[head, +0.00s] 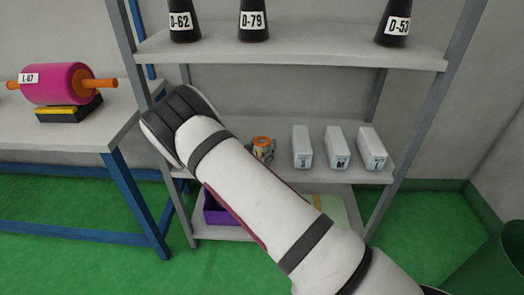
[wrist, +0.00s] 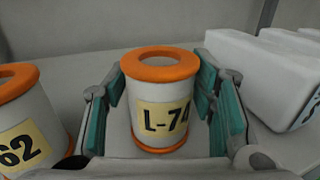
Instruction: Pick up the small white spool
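A small white spool (wrist: 160,107) with orange rims and a yellow label reading L-74 stands upright in the middle of the wrist view. My gripper (wrist: 164,100) is around it, with a teal-padded finger on each side. The fingers look open, with the pads close to the orange rims; I cannot tell whether they touch. In the head view the spool's orange top (head: 262,141) shows on the middle shelf beside my arm, with grey gripper parts around it. Another white spool (wrist: 22,117), with orange rims and a label ending in 62, stands to the left.
Several white boxes (head: 302,146) stand right of the spool on the middle shelf (head: 290,175). Dark cones stand on the upper shelf (head: 310,54). A purple bin (head: 214,212) is below. A table (head: 70,130) with a pink roller (head: 60,84) is left, and a green bin (head: 500,262) lower right.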

